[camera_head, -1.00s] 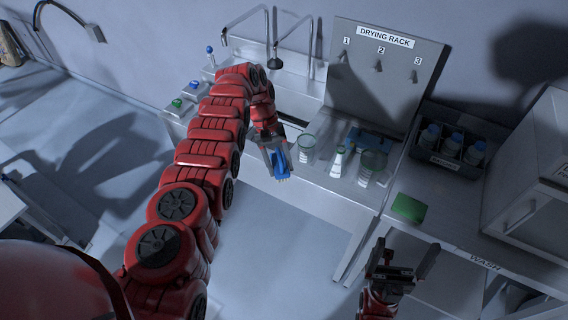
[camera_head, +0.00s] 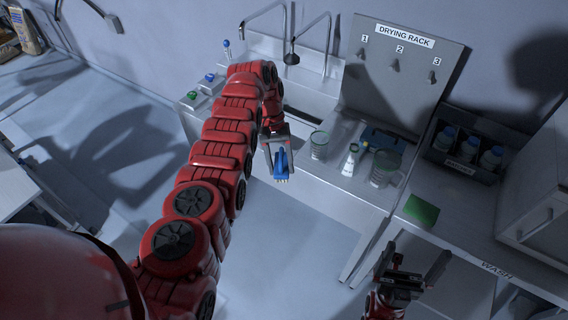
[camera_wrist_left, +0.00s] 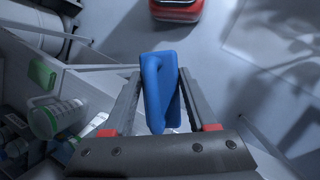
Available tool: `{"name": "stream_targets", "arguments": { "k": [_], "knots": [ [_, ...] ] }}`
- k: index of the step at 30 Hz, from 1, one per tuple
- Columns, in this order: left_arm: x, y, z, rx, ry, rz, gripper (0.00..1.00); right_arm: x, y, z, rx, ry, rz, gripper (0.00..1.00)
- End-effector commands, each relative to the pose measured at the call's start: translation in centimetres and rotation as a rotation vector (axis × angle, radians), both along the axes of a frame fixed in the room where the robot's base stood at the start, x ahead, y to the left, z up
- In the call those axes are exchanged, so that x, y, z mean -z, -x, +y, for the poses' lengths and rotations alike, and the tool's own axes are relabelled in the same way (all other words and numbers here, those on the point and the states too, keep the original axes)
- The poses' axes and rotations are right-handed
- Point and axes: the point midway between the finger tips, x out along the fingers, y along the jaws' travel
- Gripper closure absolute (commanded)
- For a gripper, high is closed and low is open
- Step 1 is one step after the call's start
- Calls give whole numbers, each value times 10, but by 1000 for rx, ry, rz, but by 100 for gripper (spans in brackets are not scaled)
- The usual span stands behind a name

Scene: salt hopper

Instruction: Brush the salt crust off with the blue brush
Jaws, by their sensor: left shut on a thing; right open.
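My left gripper (camera_head: 280,164) is shut on the blue brush (camera_head: 282,160) and holds it in the air in front of the sink counter's front edge. The brush's pale bristle end faces down and toward the camera. In the left wrist view the blue brush (camera_wrist_left: 160,92) sits between the two grey fingers of my left gripper (camera_wrist_left: 158,95). My right gripper (camera_head: 412,268) is open and empty in front of the counter at the lower right. I cannot make out a salt crust on anything in these frames.
Clear glassware stands on the counter: a beaker (camera_head: 319,145), a flask (camera_head: 351,160) and another beaker (camera_head: 384,168). Behind are a dark blue item (camera_head: 384,140) and the drying rack (camera_head: 395,75). A green pad (camera_head: 421,210) and a bottle crate (camera_head: 462,157) lie to the right.

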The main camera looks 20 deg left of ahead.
Motion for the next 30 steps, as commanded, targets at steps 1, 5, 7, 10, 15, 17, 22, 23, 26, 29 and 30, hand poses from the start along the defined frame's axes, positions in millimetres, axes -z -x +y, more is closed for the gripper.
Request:
{"name": "stream_targets", "arguments": {
  "k": [1,5,7,10,15,17,22,23,26,29,30],
  "knots": [
    [0,0,0,3,1,0,87,1,0,0,0,0,0,0],
    [0,-1,1,10,3,0,87,2,0,0,0,0,0,0],
    [1,0,2,14,3,2,87,3,0,0,0,0,0,0],
    [2,1,2,21,2,3,87,3,0,0,0,0,0,0],
    [10,3,7,50,3,1,87,10,0,0,0,0,0,0],
    [9,3,7,54,4,1,87,10,0,0,0,0,0,0],
    [11,3,8,65,4,-2,87,12,0,0,0,0,0,0],
    [11,4,9,68,4,-1,87,13,0,0,0,0,0,0],
    [13,4,11,74,5,0,87,16,0,0,0,0,0,0],
    [17,5,12,86,5,2,87,20,0,0,0,0,0,0],
    [19,7,13,91,6,5,87,23,0,0,0,0,0,0]
  ]
}}
